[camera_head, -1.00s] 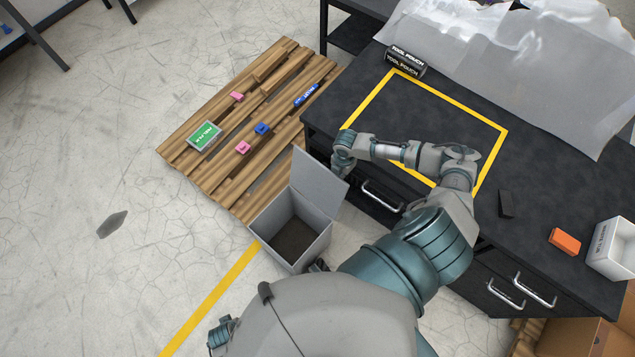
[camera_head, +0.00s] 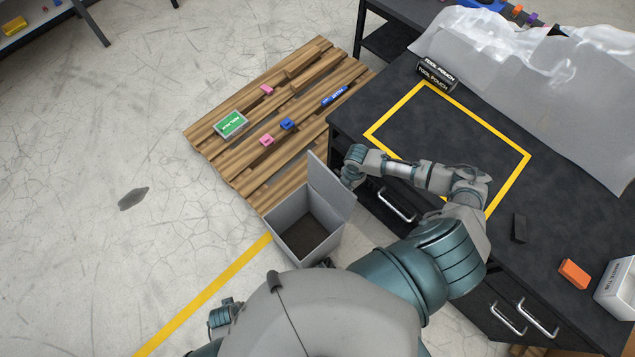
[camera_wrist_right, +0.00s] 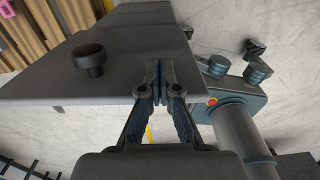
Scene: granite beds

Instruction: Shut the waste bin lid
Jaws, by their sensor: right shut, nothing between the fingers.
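The grey waste bin (camera_head: 272,232) stands on the floor between the pallet and the workbench, its dark inside visible from above. Its lid (camera_head: 328,186) stands up, open, on the bench side. My right gripper (camera_head: 349,177) is at the lid's outer side, partly hidden behind it. In the right wrist view, the lid (camera_wrist_right: 50,82) is a grey panel with a black round knob (camera_wrist_right: 89,57). My right gripper (camera_wrist_right: 158,88) is shut and empty, its tips over or against the panel near the knob; contact is unclear. My left gripper is not clearly visible.
A wooden pallet (camera_head: 240,158) with small boxes and blocks lies beyond the bin. The black workbench (camera_head: 465,125) with drawer handles stands close to the right of the lid. An orange block (camera_head: 574,273) lies on it. The floor at left is mostly clear.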

